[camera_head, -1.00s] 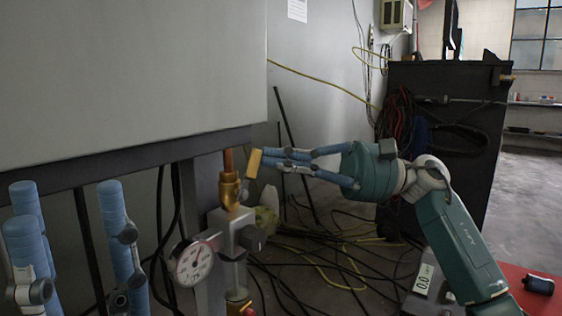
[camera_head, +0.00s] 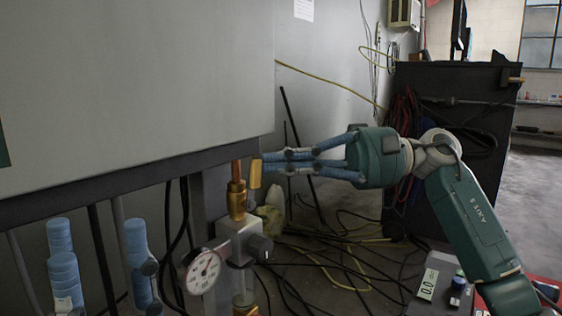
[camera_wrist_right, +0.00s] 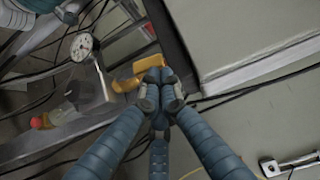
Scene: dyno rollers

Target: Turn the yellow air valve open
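The yellow air valve handle (camera_head: 255,174) is a small flat lever. It stands about upright at the right side of the brass valve body (camera_head: 237,198), below the grey panel. My right gripper (camera_head: 267,162) comes from the right with its blue fingers drawn together, tips right beside the handle's upper part; whether they touch cannot be told. In the right wrist view the fingertips (camera_wrist_right: 157,78) meet beside yellow-orange valve parts (camera_wrist_right: 130,80) and partly hide them. My left gripper (camera_head: 98,270) is at the lower left, fingers pointing up and spread apart, empty, away from the valve.
A round pressure gauge (camera_head: 203,270) and a black knob (camera_head: 260,247) sit just below the valve. The grey panel (camera_head: 130,80) overhangs at left. Loose cables (camera_head: 330,255) cover the floor. A dark cabinet (camera_head: 450,130) stands behind my right arm.

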